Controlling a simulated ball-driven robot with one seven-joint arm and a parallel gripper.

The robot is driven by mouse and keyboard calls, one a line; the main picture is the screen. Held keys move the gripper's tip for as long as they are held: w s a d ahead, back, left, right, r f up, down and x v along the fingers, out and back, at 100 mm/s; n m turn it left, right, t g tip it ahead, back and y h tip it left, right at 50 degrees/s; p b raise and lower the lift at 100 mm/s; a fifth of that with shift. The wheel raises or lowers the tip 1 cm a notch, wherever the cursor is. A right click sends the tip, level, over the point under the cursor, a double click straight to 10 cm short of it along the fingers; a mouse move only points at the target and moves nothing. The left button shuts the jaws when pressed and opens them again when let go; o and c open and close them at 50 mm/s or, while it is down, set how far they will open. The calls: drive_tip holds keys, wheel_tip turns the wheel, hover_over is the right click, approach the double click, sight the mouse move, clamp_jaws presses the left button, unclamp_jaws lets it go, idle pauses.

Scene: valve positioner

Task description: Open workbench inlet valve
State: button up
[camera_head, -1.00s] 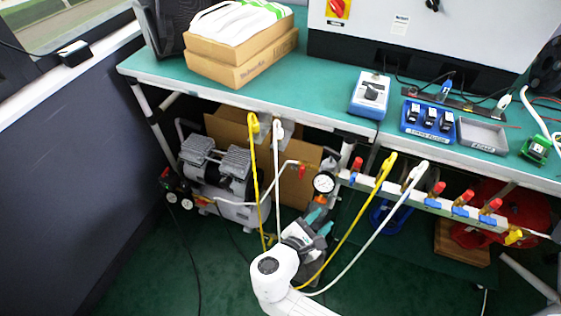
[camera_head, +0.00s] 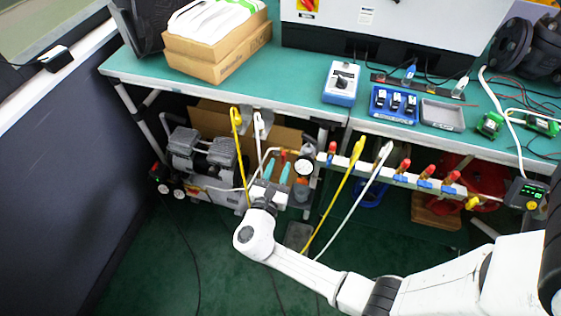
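A small red valve handle (camera_head: 283,155) sits on the pipe left of the round pressure gauge (camera_head: 304,167), under the bench edge. Several more red handles, such as one at the left end (camera_head: 332,147), stand along the white manifold (camera_head: 362,172) to the right. My gripper (camera_head: 277,170) is in front of the pipe, just below and left of the first handle, with its teal fingers pointing up and apart. It looks open, with nothing seen between the fingers. I cannot tell whether a finger touches the handle; the gripper partly hides the pipe there.
Yellow hoses (camera_head: 340,190) and white hoses (camera_head: 352,205) hang close to my gripper and arm. A compressor (camera_head: 205,160) stands under the bench at left. The green bench top (camera_head: 300,75) overhangs the pipe. The green floor at left front is mostly clear.

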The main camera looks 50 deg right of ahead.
sight(283, 158)
drive_tip(key=shift+x, duration=1.25)
drive_tip(key=shift+c, duration=0.3)
clamp_jaws()
